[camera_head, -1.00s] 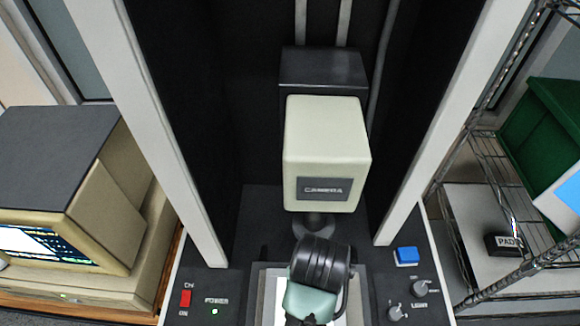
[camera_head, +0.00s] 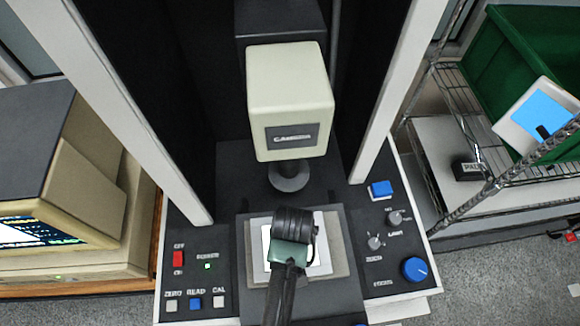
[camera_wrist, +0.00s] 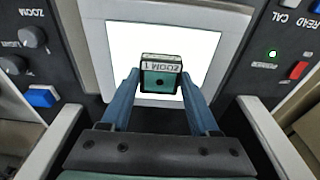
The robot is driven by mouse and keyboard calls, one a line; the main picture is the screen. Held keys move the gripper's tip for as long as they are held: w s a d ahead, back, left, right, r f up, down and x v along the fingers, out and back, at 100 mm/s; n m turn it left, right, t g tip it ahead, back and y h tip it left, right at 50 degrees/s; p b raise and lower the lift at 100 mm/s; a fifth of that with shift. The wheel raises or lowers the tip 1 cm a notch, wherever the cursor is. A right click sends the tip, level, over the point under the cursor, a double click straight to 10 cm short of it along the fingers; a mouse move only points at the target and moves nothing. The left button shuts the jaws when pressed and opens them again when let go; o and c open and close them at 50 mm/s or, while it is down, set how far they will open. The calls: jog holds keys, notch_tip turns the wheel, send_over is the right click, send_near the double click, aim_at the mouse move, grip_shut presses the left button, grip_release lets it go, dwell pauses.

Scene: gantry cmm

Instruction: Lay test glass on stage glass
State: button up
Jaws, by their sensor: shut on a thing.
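The stage glass (camera_wrist: 115,50) is a bright white lit square in a grey frame. In the head view the stage glass (camera_head: 323,258) is partly covered by my arm. My gripper (camera_wrist: 160,84) is shut on a small teal block with a white label and a dark round spot, which I take to be the test glass (camera_wrist: 161,80). In the wrist view the block lies between the two blue fingers, against the lit glass. I cannot tell whether it touches the glass. In the head view my wrist hides the fingers and block.
A cream camera housing (camera_head: 290,95) with a lens below hangs behind the stage. White uprights stand on both sides. The console has a red switch (camera_head: 178,258), a blue button (camera_head: 381,189) and a blue knob (camera_head: 415,269). A monitor (camera_head: 50,220) is at left, wire shelving at right.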

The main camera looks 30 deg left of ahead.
jog(key=shift+f, duration=0.15)
jog(key=o, duration=1.4)
jog(key=shift+o, duration=0.2)
notch_tip(320, 180, up, 12)
jog(key=s+b, duration=0.1)
jog(key=shift+s+d, duration=0.2)
jog(key=shift+d, duration=0.25)
